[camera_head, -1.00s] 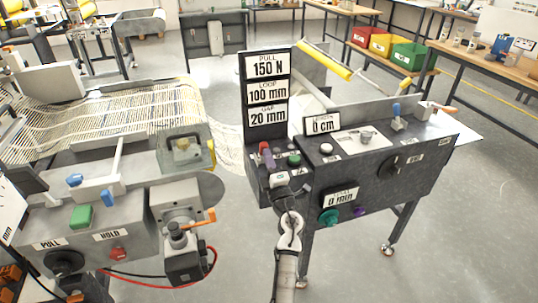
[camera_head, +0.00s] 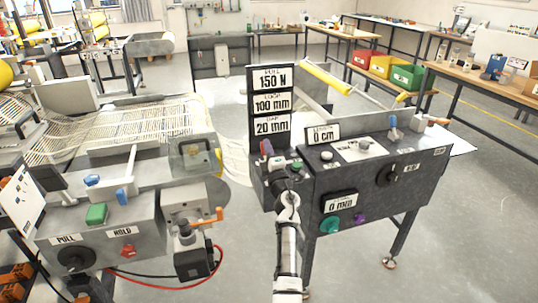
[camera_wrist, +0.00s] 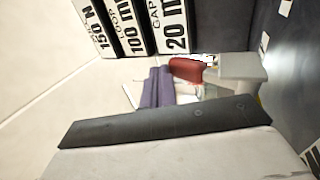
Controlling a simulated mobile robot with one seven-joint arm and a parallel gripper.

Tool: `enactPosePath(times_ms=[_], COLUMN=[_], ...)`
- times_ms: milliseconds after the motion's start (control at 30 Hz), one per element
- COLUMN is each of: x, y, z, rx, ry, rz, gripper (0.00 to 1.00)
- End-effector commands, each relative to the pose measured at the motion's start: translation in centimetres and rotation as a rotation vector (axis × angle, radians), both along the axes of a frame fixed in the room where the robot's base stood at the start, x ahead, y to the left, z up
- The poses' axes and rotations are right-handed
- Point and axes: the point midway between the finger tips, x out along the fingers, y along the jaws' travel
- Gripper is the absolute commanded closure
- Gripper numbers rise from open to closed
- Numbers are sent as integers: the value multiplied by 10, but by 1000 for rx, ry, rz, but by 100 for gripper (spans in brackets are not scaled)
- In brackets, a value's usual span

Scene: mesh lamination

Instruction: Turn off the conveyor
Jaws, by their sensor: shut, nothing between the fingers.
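A dark grey machine (camera_head: 375,180) with a control panel stands at the centre right. The purple lever also shows in the wrist view (camera_wrist: 158,88), beside a red knob (camera_wrist: 186,70) and a grey box (camera_wrist: 238,72). My gripper (camera_head: 282,172) is at this panel's front left, seen from behind, and hides part of it. In the wrist view a dark bar of my gripper (camera_wrist: 170,121) crosses below the lever. It is shut and empty. Contact cannot be told.
The sign column (camera_head: 272,105) reads 150 N, 100 mm and 20 mm and rises behind the controls. A second machine (camera_head: 140,225) with mesh (camera_head: 130,125) and a red hose stands at left. Open floor lies between and in front.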

Motion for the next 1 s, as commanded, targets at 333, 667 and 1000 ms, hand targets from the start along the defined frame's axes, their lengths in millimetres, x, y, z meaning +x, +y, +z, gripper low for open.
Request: enactPosePath(times_ms=[333,667,1000], x=[9,10,9], y=[3,3,4], z=[0,0,2], rx=[0,1,1], ry=[0,0,0], rz=[0,0,0], gripper=[100,100,100])
